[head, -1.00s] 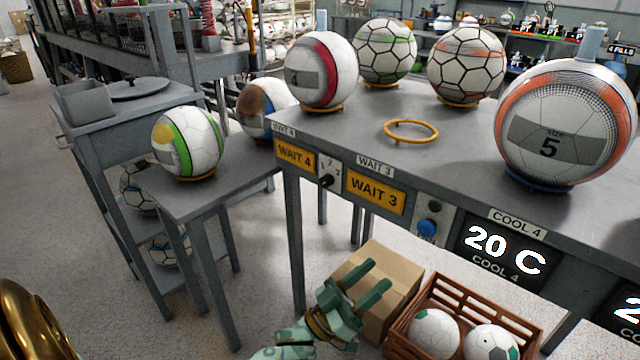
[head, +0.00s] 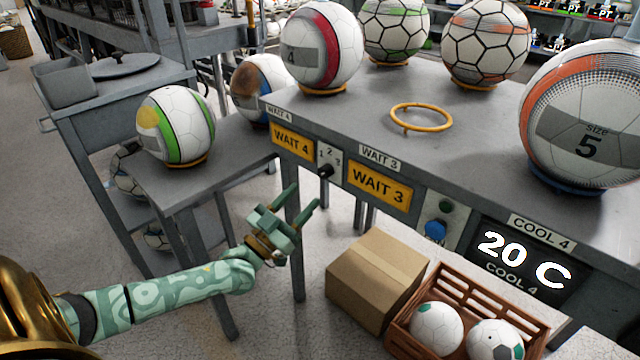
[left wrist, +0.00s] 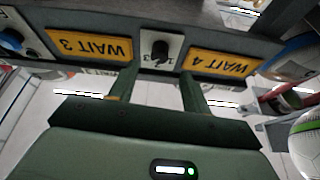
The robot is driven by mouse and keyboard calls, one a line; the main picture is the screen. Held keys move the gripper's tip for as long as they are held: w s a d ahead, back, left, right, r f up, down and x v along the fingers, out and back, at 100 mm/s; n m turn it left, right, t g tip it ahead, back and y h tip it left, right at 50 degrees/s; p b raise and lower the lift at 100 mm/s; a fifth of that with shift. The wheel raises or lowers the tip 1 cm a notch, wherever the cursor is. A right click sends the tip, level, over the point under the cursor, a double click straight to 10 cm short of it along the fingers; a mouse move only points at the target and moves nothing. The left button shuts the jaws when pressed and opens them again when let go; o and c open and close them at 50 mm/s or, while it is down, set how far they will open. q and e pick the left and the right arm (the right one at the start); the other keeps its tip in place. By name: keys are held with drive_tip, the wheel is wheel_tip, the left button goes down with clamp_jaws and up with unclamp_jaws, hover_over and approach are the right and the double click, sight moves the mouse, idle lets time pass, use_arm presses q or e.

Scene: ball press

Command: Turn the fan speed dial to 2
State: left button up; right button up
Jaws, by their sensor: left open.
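The fan speed dial is a small black knob (head: 325,171) on a white plate marked 1, 2, 3, set in the table's front edge between the WAIT 4 sign (head: 292,143) and the WAIT 3 sign (head: 379,187). The knob also shows in the left wrist view (left wrist: 160,50), upside down; its exact setting is too small to tell. My left gripper (head: 302,196) is green, open and empty. It is below and a little left of the dial, apart from it. In the left wrist view its fingers (left wrist: 158,88) point toward the dial plate. My right gripper is not in view.
A blue button (head: 436,230) and the 20 C display (head: 522,264) sit right of the dial. A cardboard box (head: 375,278) and a brown crate (head: 400,328) with balls stand below. Several balls and an orange ring (head: 421,117) are on the grey table (head: 375,135).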

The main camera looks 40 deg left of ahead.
sight(321, 176)
use_arm(q)
drive_tip(key=b+x, duration=0.1)
drive_tip(key=x, duration=0.4)
drive_tip(key=shift+w+f, duration=0.1)
drive_tip(key=shift+f, duration=0.05)
drive_tip(key=shift+w+r, duration=0.4)
drive_tip(key=shift+w, duration=0.15)
drive_tip(key=c, duration=1)
